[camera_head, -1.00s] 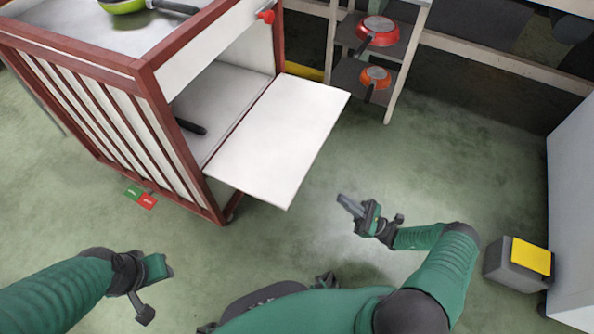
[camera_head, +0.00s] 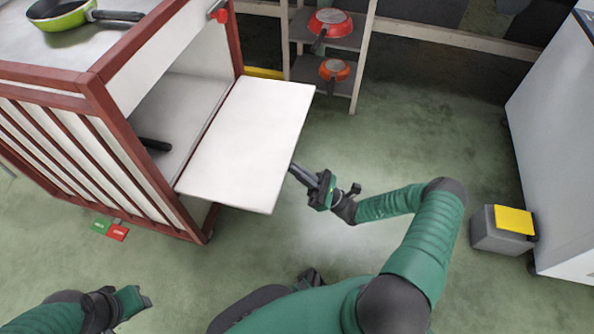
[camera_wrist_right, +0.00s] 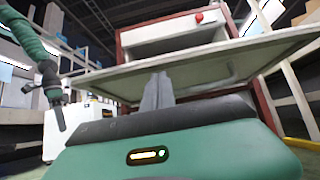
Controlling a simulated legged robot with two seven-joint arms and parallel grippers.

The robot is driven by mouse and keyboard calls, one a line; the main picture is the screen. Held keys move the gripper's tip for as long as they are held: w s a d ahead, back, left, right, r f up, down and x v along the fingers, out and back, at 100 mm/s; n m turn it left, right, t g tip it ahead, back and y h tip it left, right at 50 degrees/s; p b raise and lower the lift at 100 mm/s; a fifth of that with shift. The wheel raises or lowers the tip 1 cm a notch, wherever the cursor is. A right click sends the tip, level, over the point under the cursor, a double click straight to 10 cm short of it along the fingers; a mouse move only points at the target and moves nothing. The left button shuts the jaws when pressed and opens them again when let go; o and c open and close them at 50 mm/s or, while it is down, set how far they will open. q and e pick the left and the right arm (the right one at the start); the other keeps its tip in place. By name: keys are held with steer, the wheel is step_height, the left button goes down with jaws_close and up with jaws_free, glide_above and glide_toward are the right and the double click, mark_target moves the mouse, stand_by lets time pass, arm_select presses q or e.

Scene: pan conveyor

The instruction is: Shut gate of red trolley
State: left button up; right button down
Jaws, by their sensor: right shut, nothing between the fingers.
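The red trolley (camera_head: 93,92) stands at the left in the head view, with a red frame and white panels. Its white gate (camera_head: 248,140) is folded down and sticks out roughly level from the open compartment. In the right wrist view the gate (camera_wrist_right: 215,68) shows from below, across the picture. My right gripper (camera_head: 293,168) is shut and empty, its fingertips at the gate's right edge and seemingly just under it. I cannot tell if they touch. My left gripper (camera_head: 140,303) is low at the left, away from the trolley; its jaws are unclear.
A green pan (camera_head: 58,14) sits on the trolley top, and a dark handle (camera_head: 155,145) shows inside the compartment. A red knob (camera_head: 219,15) is at the upper corner. A shelf with red pans (camera_head: 330,22) stands behind. A grey box with yellow top (camera_head: 514,220) is at right.

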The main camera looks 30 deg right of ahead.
steer(key=shift+r, duration=0.5)
steer(key=shift+r, duration=0.1)
